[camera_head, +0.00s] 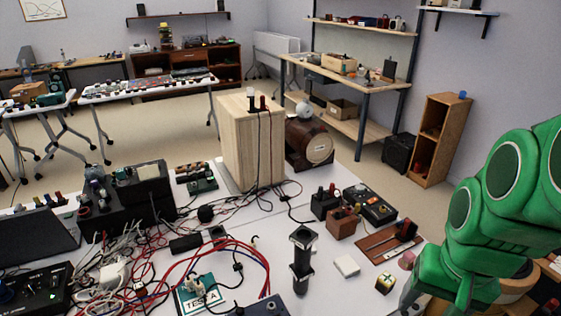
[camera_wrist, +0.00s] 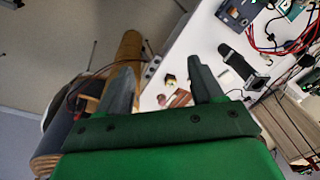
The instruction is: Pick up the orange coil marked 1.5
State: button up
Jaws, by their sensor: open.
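I cannot make out the mark 1.5 or pick out an orange coil for sure in either view. A small pinkish-red round piece (camera_head: 407,260) sits near the right edge of the white table (camera_head: 340,295). A small yellow and dark block (camera_head: 385,282) stands in front of it. A small yellowish piece (camera_wrist: 169,79) shows between the fingers in the wrist view, beyond them. My gripper (camera_wrist: 160,66) is open, its two dark fingers apart with nothing held. In the head view my green arm is at the right; the fingers are not clear there.
A black upright stand (camera_head: 302,258), a white block (camera_head: 346,266) and a brown board with a black switch (camera_head: 387,242) are close by. Red and blue cables and boxes crowd the table's left. A tall wooden box (camera_head: 240,145) stands at the back.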

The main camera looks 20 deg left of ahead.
jog(key=w+a+r+m+t+y, duration=0.1)
jog(key=w+a+r+t+y, duration=0.15)
jog(key=w+a+r, duration=0.75)
jog(key=w+a+r+m+t+y, duration=0.1)
jog(key=w+a+r+t, duration=0.4)
jog(key=w+r, duration=0.7)
jog(key=w+a+f+n+h, duration=0.3)
jog(key=w+a+f+n, duration=0.15)
jog(key=f, duration=0.35)
jog(key=w+a+f+n+h, duration=0.35)
jog(key=a+f+n, duration=0.25)
jog(key=f, duration=0.2)
jog(key=a+f+n+t, duration=0.2)
jog(key=a+f+n, duration=0.35)
jog(key=a, duration=0.25)
jog(key=a+f+n+t, duration=0.2)
jog(key=a+f+n, duration=0.3)
jog(key=a+n, duration=0.3)
jog(key=n+g+y, duration=0.1)
jog(key=n+y, duration=0.9)
jog(key=n, duration=1.2)
send_over(139, 292)
jog(key=f, duration=2.4)
jog(key=shift+w+a, duration=0.15)
jog(key=shift+w, duration=0.15)
jog(key=shift+s+f, duration=0.2)
jog(key=shift+f, duration=0.05)
jog(key=shift+w+f, duration=0.1)
jog(key=shift+f, duration=3.35)
jog(key=shift+x, duration=1.45)
